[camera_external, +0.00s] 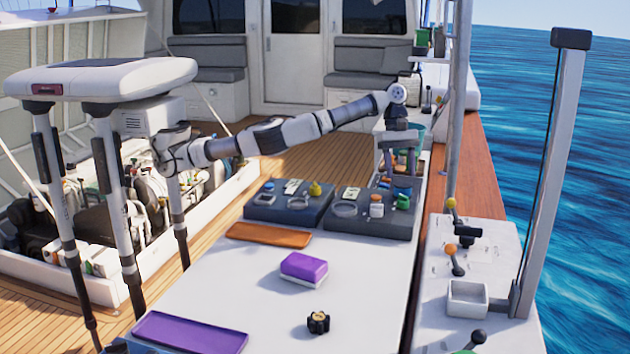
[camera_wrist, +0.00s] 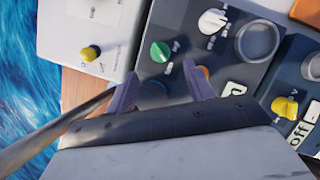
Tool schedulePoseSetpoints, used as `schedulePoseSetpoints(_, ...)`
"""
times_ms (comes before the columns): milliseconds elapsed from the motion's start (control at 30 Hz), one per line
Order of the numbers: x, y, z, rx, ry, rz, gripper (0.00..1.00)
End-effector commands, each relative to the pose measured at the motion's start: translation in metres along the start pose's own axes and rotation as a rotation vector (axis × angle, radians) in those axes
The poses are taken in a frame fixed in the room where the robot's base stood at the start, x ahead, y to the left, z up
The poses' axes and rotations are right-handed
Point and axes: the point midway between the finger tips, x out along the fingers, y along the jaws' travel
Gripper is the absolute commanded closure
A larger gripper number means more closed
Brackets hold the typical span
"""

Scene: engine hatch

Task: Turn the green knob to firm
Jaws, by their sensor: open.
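The green knob (camera_wrist: 160,51) sits on a dark control panel (camera_wrist: 180,25), with small white marks beside it too small to read. It also shows in the external view (camera_external: 403,202) at the panel's right side. My gripper (camera_wrist: 161,78) is open and empty, pointing down over the panel. The fingers do not appear to touch the green knob. In the external view my gripper (camera_external: 397,170) hangs just behind the green knob.
A white knob (camera_wrist: 212,21), a grey ring (camera_wrist: 257,41) and an orange part (camera_wrist: 203,75) are close by. A second panel (camera_external: 290,205) stands to the left. A metal pole (camera_external: 458,100) rises right of my gripper. A purple block (camera_external: 304,267) lies on the white counter.

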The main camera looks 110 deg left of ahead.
Motion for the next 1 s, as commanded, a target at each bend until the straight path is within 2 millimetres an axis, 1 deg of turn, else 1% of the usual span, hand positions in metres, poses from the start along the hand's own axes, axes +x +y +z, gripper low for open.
schedulePoseSetpoints(33,-0.013,0.001,-0.001,0.0,-0.001,0.003,0.47)
schedulePoseSetpoints(100,-0.027,0.001,0.0,0.001,0.0,0.002,0.47)
schedulePoseSetpoints(200,-0.044,0.0,0.0,0.001,0.0,0.001,0.47)
schedulePoseSetpoints(300,-0.055,0.0,0.0,0.002,-0.001,0.001,0.47)
schedulePoseSetpoints(467,-0.061,0.0,0.0,0.0,0.0,-0.001,0.47)
schedulePoseSetpoints(767,-0.062,0.0,0.0,0.0,0.0,-0.001,0.47)
schedulePoseSetpoints(833,-0.062,0.004,-0.01,-0.021,0.013,0.01,0.47)
schedulePoseSetpoints(867,-0.062,0.008,-0.018,-0.039,0.024,0.019,0.47)
schedulePoseSetpoints(967,-0.064,0.024,-0.063,-0.131,0.087,0.066,0.47)
schedulePoseSetpoints(1000,-0.066,0.032,-0.089,-0.181,0.123,0.093,0.47)
